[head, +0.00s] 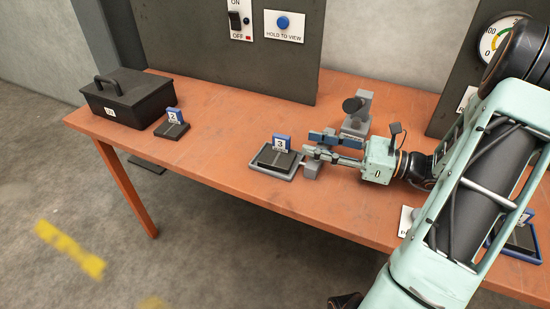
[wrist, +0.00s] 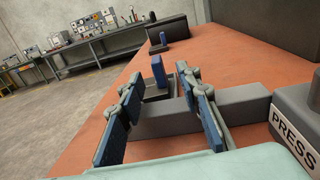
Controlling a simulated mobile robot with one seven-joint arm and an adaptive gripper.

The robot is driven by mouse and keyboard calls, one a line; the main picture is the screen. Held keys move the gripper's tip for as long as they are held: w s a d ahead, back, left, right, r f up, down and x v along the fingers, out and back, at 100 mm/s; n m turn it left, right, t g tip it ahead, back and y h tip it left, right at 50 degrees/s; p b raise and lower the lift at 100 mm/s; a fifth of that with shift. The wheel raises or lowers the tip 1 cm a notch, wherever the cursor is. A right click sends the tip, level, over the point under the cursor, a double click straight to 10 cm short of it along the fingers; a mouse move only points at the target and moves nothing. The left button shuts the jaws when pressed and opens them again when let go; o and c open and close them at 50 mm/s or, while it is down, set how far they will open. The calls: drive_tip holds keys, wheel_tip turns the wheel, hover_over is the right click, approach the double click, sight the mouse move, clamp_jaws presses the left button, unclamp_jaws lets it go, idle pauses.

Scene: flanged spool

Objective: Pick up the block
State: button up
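A grey block (wrist: 163,122) lies low across the space between my fingers in the wrist view. In the head view, a grey end of it (head: 312,170) shows just in front of my fingers, beside the tray; the rest is hidden by my gripper. My gripper (head: 322,145) points left, low over the table, with its two blue-padded fingers spread apart. In the wrist view, my gripper (wrist: 158,115) is open, one finger on each side of the block's middle part. I cannot tell whether the fingers touch it.
A grey tray (head: 255,168) with a dark piece and tag 3 (head: 281,143) stands just beyond my fingertips. A grey fixture with a dark knob (head: 354,106) stands behind my gripper. A black case (head: 125,100) and tag 2 stand at left. The table's front middle is clear.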

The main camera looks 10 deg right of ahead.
sight(290, 140)
drive_tip(key=b+x, duration=0.1)
drive_tip(key=x, duration=0.2)
drive_tip(key=b+x, duration=0.1)
drive_tip(key=x, duration=0.2)
drive_tip(key=shift+s+a+f, duration=0.2)
drive_tip(key=shift+s+a, duration=0.05)
drive_tip(key=shift+w+a+r, duration=0.15)
drive_tip(key=shift+w+a, duration=0.2)
drive_tip(key=shift+a, duration=0.1)
drive_tip(key=shift+c, duration=0.7)
clamp_jaws()
